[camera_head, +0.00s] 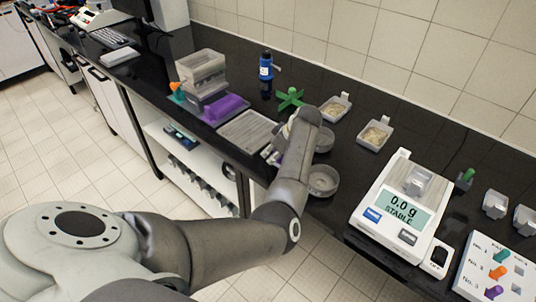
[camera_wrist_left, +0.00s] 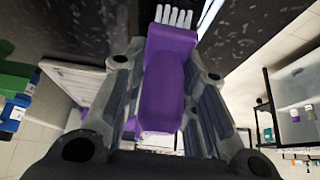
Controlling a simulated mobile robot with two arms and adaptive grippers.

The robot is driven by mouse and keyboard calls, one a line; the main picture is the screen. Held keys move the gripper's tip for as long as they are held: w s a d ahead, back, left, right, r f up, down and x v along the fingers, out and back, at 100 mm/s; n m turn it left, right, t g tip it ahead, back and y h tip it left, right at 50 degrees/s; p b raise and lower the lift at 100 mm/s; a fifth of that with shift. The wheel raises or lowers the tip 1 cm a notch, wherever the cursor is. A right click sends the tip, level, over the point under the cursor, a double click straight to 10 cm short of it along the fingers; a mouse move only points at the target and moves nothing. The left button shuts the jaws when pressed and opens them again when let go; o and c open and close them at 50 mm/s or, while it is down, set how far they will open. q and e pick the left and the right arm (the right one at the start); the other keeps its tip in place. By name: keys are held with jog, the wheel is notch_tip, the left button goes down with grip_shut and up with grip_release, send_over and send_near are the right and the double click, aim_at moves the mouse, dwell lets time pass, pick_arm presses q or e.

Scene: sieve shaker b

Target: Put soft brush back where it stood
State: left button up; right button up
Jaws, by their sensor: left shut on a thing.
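The soft brush (camera_wrist_left: 165,80) has a purple handle and a row of pale bristles at its upper end in the left wrist view. My left gripper (camera_wrist_left: 165,72) is shut on the handle, with one finger on each side. In the head view my left gripper (camera_head: 277,150) is over the front edge of the black bench, beside the pale flat tray (camera_head: 246,132). My own arm hides most of the gripper and the brush there. Where the brush stood cannot be told for sure. My right gripper is in neither view.
A sieve shaker (camera_head: 203,75) with a purple block (camera_head: 226,107) stands left of the tray. A blue bottle (camera_head: 266,66), a green star-shaped piece (camera_head: 290,98) and round sieve pans (camera_head: 323,181) are close by. A balance (camera_head: 399,205) and a peg board (camera_head: 497,270) are to the right.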

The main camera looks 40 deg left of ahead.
pick_arm(q)
jog(key=shift+s+d, duration=0.1)
jog(key=shift+d+r, duration=0.1)
jog(key=shift+d, duration=0.25)
jog(key=o, duration=0.8)
jog(key=shift+w+d, duration=0.2)
jog(key=shift+d, duration=0.1)
jog(key=shift+o, duration=1.2)
jog(key=shift+a+f, duration=0.15)
jog(key=shift+f, duration=0.05)
jog(key=shift+s, duration=0.1)
jog(key=shift+r, duration=0.35)
jog(key=b+v, duration=0.2)
jog(key=v, duration=0.9)
jog(key=shift+d+r, duration=0.3)
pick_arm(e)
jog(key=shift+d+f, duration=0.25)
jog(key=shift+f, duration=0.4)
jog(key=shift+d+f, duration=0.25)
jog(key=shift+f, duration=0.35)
